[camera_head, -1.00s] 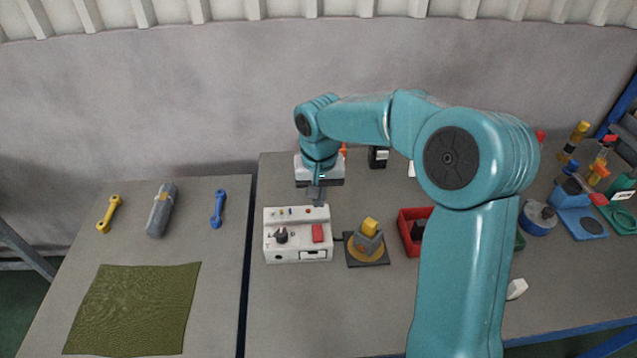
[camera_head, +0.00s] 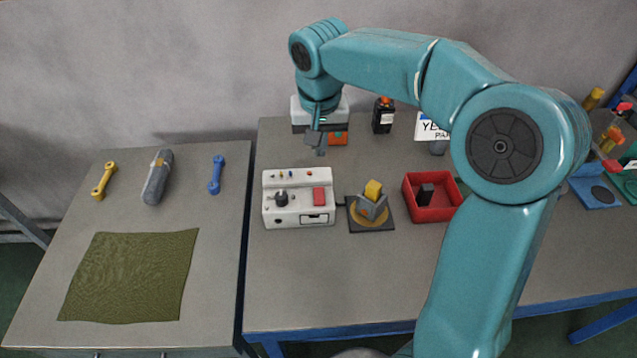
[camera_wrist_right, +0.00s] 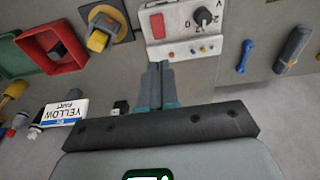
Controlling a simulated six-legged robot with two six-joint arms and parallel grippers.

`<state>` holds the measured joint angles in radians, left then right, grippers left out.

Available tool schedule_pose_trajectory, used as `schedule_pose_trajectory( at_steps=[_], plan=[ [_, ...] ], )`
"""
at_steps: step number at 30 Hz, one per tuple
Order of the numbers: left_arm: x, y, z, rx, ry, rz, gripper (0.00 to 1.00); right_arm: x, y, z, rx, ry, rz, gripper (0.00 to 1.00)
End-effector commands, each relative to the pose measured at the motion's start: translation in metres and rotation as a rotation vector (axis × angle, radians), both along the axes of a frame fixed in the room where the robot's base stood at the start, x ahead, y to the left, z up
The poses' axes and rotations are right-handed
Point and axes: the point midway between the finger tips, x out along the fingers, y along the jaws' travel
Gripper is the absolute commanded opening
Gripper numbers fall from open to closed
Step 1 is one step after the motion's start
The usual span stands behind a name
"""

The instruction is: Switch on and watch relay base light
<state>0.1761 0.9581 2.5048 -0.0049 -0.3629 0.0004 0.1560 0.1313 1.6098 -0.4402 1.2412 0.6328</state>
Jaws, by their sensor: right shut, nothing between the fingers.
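A white control box (camera_head: 298,212) stands on the bench, with a red rocker switch (camera_head: 319,197), a black knob (camera_head: 281,198) and several small coloured indicators (camera_head: 291,174) along its raised back. I cannot tell whether any indicator is lit. Right of it, a black square base (camera_head: 371,226) with an orange disc carries a grey holder with a yellow block (camera_head: 373,189). My right gripper (camera_head: 320,151) is shut and empty, above and behind the box's back edge. In the wrist view the shut fingers (camera_wrist_right: 155,66) point toward the box (camera_wrist_right: 183,48), apart from the red switch (camera_wrist_right: 158,26). My left gripper is out of view.
A red bin (camera_head: 433,213) with a black part stands right of the base. A dark bottle (camera_head: 383,116) and a YELLOW-labelled sign (camera_head: 431,128) stand behind. The left table holds wrenches, a grey tool (camera_head: 157,178) and a green cloth (camera_head: 130,276). My right arm hides part of the bench.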

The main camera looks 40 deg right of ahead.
Motion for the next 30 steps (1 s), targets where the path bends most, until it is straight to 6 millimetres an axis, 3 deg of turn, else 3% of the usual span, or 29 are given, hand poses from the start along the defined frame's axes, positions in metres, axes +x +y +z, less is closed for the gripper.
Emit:
schedule_pose_trajectory(
  at_steps=[1, 14, 20, 30],
  plan=[
    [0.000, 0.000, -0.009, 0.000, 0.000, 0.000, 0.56, -0.001, 0.002, -0.004, -0.005, -0.007, 0.001, 0.00],
    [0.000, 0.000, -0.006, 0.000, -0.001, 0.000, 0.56, -0.001, 0.002, -0.003, -0.008, -0.009, 0.000, 0.00],
    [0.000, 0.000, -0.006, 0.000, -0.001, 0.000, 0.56, 0.002, -0.002, -0.033, -0.008, -0.005, 0.000, 0.00],
    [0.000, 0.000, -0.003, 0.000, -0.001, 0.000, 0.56, 0.010, -0.009, -0.104, -0.007, -0.006, 0.000, 0.00]
  ],
)
